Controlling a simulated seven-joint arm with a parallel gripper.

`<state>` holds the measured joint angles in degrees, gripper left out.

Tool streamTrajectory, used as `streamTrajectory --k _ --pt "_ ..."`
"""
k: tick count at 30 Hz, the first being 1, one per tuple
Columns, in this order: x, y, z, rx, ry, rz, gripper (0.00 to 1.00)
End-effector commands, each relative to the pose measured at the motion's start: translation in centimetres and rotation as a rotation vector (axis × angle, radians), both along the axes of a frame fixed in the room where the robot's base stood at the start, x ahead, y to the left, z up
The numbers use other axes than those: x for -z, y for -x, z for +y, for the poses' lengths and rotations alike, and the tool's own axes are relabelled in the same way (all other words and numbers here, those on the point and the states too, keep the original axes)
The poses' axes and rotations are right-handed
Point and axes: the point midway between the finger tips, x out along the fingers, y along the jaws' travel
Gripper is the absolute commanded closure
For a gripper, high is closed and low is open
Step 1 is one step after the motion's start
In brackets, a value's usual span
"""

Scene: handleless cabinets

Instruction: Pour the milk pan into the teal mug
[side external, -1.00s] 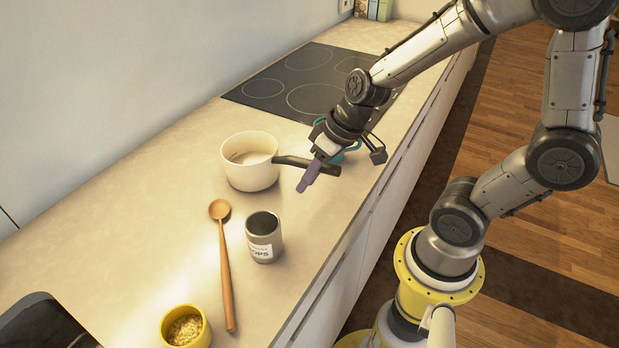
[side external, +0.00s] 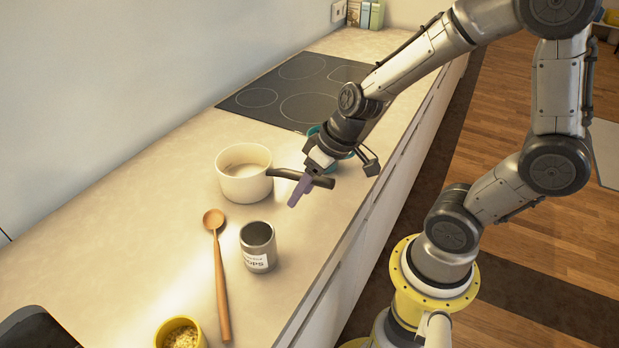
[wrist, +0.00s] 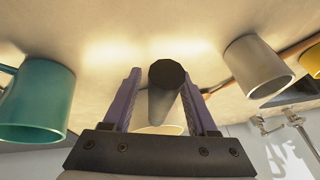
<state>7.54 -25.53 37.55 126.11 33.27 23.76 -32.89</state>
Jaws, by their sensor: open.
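The milk pan (side external: 244,182) is a cream saucepan with pale liquid inside, upright on the counter. Its dark handle (side external: 321,181) points right toward the counter's front edge. My gripper (side external: 297,192) is open at the handle. In the wrist view the purple fingers (wrist: 160,98) stand on either side of the dark handle (wrist: 168,77), apart from each other, with the pan's rim (wrist: 158,129) behind. The teal mug (wrist: 38,98) is at the left of the wrist view; in the side view my wrist mostly hides it, with a teal part (side external: 313,130) showing.
A grey canister (side external: 257,247) stands in front of the pan, with a wooden spoon (side external: 219,275) lying to its left. A yellow pot (side external: 180,333) of grains is at the near edge. The black cooktop (side external: 285,92) lies behind. Bare counter lies left of the pan.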

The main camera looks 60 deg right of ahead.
Motion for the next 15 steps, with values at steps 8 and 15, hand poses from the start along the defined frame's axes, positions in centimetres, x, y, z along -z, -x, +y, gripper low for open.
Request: streamTrajectory --k 8,15 --pt "-3.7 1.3 -0.8 0.003 0.002 -0.008 0.42" --pt "-8.5 3.3 -1.7 0.004 0.001 -0.006 0.42"
